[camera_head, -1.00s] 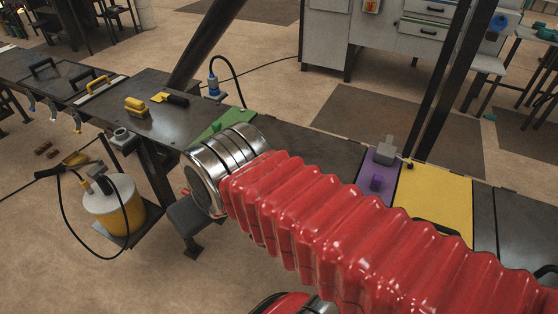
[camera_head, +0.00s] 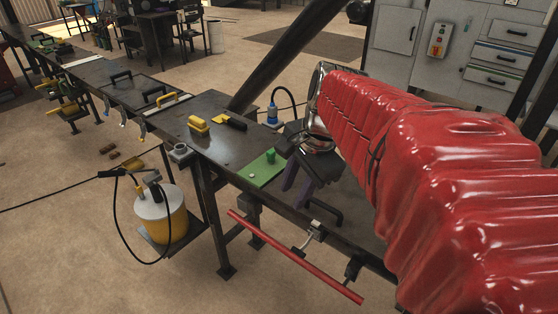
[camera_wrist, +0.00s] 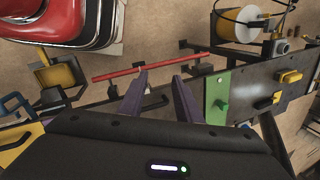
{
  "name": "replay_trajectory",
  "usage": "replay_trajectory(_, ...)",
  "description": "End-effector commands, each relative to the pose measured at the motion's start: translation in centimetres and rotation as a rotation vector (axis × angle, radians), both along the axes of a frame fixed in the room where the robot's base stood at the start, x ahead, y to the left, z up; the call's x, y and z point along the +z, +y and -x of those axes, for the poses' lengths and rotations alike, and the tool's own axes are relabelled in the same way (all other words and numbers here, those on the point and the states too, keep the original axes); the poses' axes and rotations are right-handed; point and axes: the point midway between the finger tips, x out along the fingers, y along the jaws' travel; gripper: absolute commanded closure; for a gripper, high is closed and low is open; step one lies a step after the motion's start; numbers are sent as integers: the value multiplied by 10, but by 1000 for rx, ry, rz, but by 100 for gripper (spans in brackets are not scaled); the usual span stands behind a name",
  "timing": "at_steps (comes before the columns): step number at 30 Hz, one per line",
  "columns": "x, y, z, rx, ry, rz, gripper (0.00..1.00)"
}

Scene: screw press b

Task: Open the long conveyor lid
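A long conveyor table (camera_head: 190,145) runs from the upper left to the centre in the head view. Flat dark panels on it carry black handles (camera_head: 121,76), and a yellow handle (camera_head: 175,102) stands at the edge of one. I cannot tell which panel is the long lid. My gripper (camera_head: 297,188) has purple fingers beside the green plate (camera_head: 262,168), partly hidden by my wrist. In the wrist view the fingers of my gripper (camera_wrist: 160,90) are spread apart with nothing between them. The green plate (camera_wrist: 217,97) lies right of them.
A red bar (camera_head: 295,257) runs along the table's front side. A yellow-and-white canister (camera_head: 162,214) with a hose stands below left. A yellow block (camera_head: 198,125) sits on the table. A slanted dark post (camera_head: 290,58) rises behind. Open floor lies at the front left.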

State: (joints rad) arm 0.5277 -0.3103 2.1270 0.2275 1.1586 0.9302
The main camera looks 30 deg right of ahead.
Motion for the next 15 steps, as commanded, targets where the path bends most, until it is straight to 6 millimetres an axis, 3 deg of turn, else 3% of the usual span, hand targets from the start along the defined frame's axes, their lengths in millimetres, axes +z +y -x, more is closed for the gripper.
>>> replay_trajectory(1, 0, -17, -2, -105, 19, -44, 69)
replay_trajectory(8, -1, -84, -5, -575, 96, -246, 69)
replay_trajectory(15, -7, -153, 6, -1020, 174, -451, 69)
